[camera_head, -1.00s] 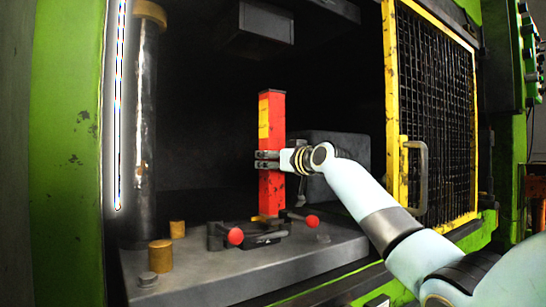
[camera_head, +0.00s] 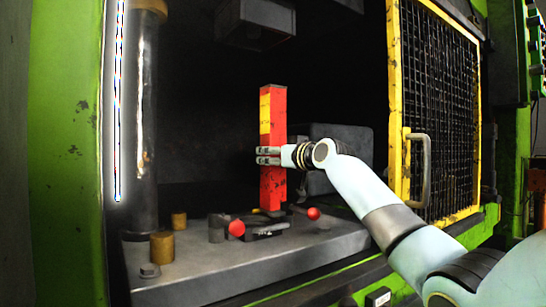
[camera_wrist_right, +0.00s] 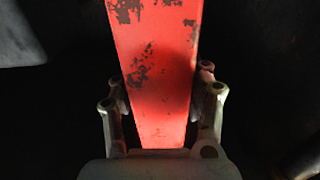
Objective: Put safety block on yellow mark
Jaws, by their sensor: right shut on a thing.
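The safety block (camera_head: 272,185) is a tall red bar with a yellow patch on its upper left face. It stands upright inside the press, its lower end close to the bed; I cannot tell if it touches. My right gripper (camera_head: 268,156) is shut on the block around its middle, reaching in from the right. In the right wrist view the worn red block (camera_wrist_right: 155,70) fills the space between both fingers of my right gripper (camera_wrist_right: 163,110). The yellow mark cannot be made out clearly; the block's foot and the clamps hide that area. My left gripper is not in view.
Clamps with red knobs (camera_head: 237,228) (camera_head: 314,213) sit on the grey press bed (camera_head: 210,275) by the block's foot. Brass cylinders (camera_head: 161,247) stand at left near a dark column (camera_head: 143,130). A yellow-framed mesh door (camera_head: 440,120) is at right. The upper die (camera_head: 255,22) hangs above.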

